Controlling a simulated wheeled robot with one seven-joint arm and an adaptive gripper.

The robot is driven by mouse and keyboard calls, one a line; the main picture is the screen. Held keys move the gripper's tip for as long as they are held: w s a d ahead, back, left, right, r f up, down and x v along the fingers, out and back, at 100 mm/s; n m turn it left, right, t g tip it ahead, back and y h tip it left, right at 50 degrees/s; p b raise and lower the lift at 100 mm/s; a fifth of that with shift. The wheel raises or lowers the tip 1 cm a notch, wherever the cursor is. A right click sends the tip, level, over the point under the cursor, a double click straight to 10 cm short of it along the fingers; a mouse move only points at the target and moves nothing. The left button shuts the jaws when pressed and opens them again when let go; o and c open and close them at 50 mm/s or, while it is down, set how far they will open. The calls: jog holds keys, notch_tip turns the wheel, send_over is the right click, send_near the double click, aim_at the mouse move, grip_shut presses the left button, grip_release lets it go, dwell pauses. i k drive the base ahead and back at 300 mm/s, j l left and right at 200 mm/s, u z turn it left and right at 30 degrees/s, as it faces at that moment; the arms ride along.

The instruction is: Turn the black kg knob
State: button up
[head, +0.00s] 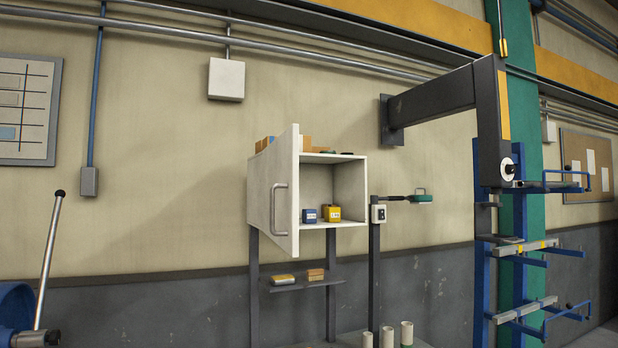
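A black knob (510,169) sticks out from a round white dial plate on the lower part of a dark upright housing at the right, at the end of a thick wall arm. Any lettering on the plate is too small to read, so I cannot confirm a kg mark. A small white box with dark controls (379,213) sits on a dark post right of the cabinet; its markings are also unreadable. My gripper is not in view.
An open white wall cabinet (283,205) holds a blue box (309,216) and a yellow box (331,213). A blue rack (482,260) with protruding arms stands below the housing. A metal lever (48,255) with a black ball end rises at the left. Pale cylinders (407,333) stand at bottom centre.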

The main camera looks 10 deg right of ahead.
aim_at(509, 169)
jog(key=z, duration=1.25)
